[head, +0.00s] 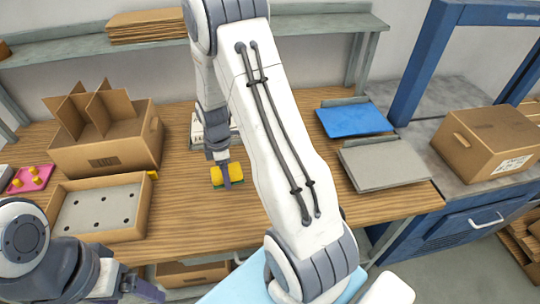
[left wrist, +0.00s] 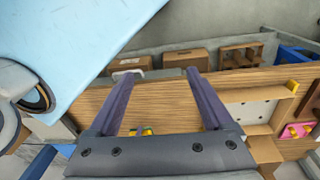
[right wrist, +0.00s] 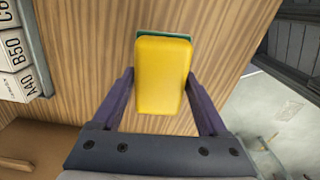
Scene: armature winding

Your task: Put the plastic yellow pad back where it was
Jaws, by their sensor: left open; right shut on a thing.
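The yellow pad (head: 222,171) has a green layer along its lower edge. My right gripper (head: 225,168) reaches down over the wooden table and is shut on it. In the right wrist view the pad (right wrist: 160,77) sits between the two fingers, with the green edge beyond it. I cannot tell whether it touches the table. My left gripper (head: 135,290) is open and empty at the lower left, apart from the pad. In the left wrist view its fingers (left wrist: 162,105) are spread; a small yellow piece (left wrist: 142,131) shows beyond the palm, partly hidden.
A divided cardboard box (head: 105,155) and an open tray with holes (head: 98,233) stand left, near a pink tray (head: 30,180). A labelled white unit (right wrist: 14,60) lies beside the pad. Blue (head: 352,121) and grey (head: 384,166) panels lie right. Bare wood surrounds the pad.

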